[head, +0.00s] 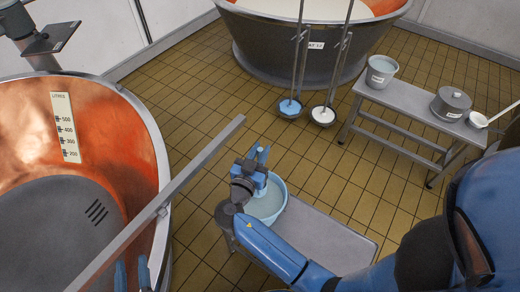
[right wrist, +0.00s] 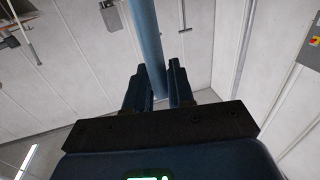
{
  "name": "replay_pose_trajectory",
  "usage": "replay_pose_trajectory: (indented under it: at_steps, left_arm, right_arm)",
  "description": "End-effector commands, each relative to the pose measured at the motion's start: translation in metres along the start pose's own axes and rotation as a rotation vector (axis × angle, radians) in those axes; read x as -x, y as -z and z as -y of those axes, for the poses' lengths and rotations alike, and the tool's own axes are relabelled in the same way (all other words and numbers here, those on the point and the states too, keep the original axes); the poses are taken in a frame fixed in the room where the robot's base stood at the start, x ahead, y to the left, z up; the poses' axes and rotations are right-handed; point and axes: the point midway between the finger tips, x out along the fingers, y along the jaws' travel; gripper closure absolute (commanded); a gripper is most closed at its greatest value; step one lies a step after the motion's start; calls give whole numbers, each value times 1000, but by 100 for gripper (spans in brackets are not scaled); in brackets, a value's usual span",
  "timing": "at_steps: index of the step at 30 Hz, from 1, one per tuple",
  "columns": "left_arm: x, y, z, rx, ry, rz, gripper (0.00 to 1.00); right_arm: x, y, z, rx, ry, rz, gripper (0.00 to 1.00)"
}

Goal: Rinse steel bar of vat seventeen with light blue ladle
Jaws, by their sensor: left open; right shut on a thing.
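A grey steel bar (head: 195,170) slants over the near edge of a copper vat (head: 130,115) at the left. My right gripper (head: 260,156) is over a light blue tub (head: 265,205) of water. A ladle with a blue bowl (head: 290,107) hangs beside one with a white bowl (head: 322,115) at the far vat (head: 265,50). That vat's label is too blurred to read surely. My left gripper (head: 132,273) is open at the lower left, partly cut off.
The tub stands on a low grey bench (head: 330,240). Tiled floor (head: 200,90) lies free between the vats.

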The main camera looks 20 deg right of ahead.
Motion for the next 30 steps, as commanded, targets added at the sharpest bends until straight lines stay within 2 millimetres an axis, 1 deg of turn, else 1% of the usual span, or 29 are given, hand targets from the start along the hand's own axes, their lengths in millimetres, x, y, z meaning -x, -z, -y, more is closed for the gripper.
replay_pose_trajectory:
  at_steps: [1, 3, 24, 30]
  left_arm:
    - [0, -16, 0, 0, 0, 0, 57]
    - [-1, -25, 0, 0, 0, 0, 57]
    - [-2, -119, 0, 0, 0, 0, 57]
    - [-3, -140, 0, 0, 0, 0, 57]
  right_arm:
    - [0, -14, 0, -1, 0, 0, 100]
    - [0, -22, 0, -1, 0, -1, 100]
    - [0, -106, 0, -1, -1, -1, 100]
    - [0, -124, 0, -2, -1, -1, 100]
